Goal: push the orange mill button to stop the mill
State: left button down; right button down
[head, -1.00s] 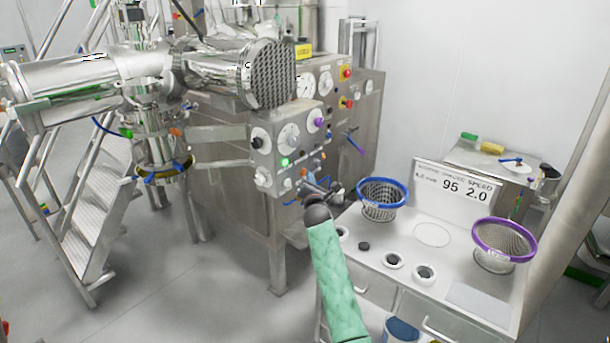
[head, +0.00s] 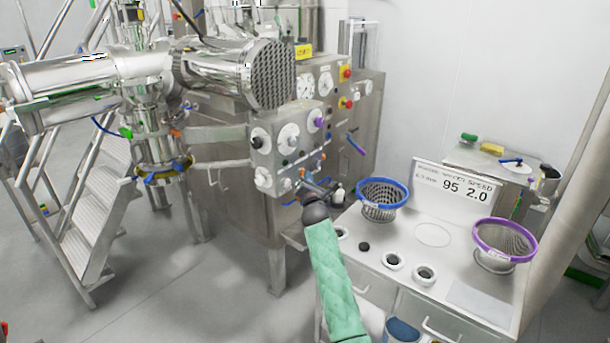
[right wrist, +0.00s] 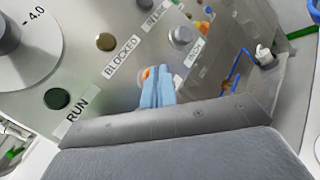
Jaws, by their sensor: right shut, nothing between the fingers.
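The orange mill button (right wrist: 147,73) shows in the right wrist view on the grey control panel (right wrist: 150,20), partly hidden behind my right fingertips. My right gripper (right wrist: 158,88) is shut with nothing in it. Its pale blue fingertips are at the button; whether they touch it I cannot tell. In the head view my right gripper (head: 305,183) is at the lower right of the mill's control panel (head: 262,150). The RUN lamp (right wrist: 57,98) is dark green and unlit. The BLOCKED lamp (right wrist: 106,41) is dull brown. My left gripper is not in view.
A white bench (head: 450,262) with a blue-rimmed sieve (head: 382,190) and a purple-rimmed sieve (head: 504,240) stands right of my right arm. A sign (head: 455,190) reads 95 and 2.0. Metal stairs (head: 95,225) stand at left. The floor between is clear.

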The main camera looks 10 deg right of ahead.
jog(key=shift+s+d, duration=0.1)
jog(key=shift+s, duration=0.05)
jog(key=shift+s+d+p, duration=0.45)
jog(key=shift+s, duration=0.1)
jog(key=shift+s, duration=0.1)
jog(key=s+d+p, duration=0.1)
jog(key=s, duration=0.1)
jog(key=s+d+p, duration=0.1)
jog(key=d, duration=0.1)
jog(key=shift+s, duration=0.4)
dwell(0.6)
